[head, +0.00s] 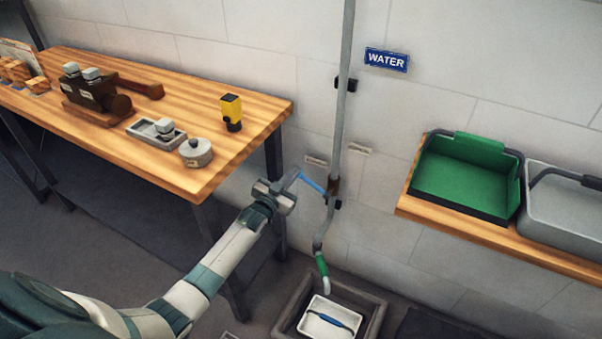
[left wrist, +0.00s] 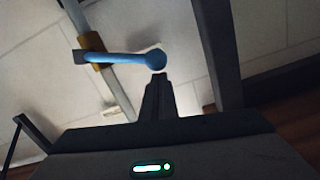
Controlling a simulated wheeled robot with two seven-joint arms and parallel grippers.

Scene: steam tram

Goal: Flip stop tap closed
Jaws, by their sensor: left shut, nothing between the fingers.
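The stop tap (head: 333,188) is a brass-coloured body on the grey vertical pipe. Its blue lever (head: 312,183) sticks out to the left of the pipe, sloping up to its free end in the head view. In the left wrist view the lever (left wrist: 122,58) runs sideways from the brass body (left wrist: 91,46) to a round blue knob (left wrist: 156,60). My left gripper (head: 294,177) is at the knob end. Its fingers (left wrist: 158,78) are shut and empty, with the tips right by the knob; I cannot tell whether they touch it.
A blue WATER sign (head: 387,60) hangs on the wall. A wooden workbench (head: 240,135) stands left of the pipe, its corner near my left arm. A shelf (head: 470,236) holds a green tray (head: 459,181) at right. A white basin (head: 313,326) sits below the pipe's green-banded spout (head: 321,266).

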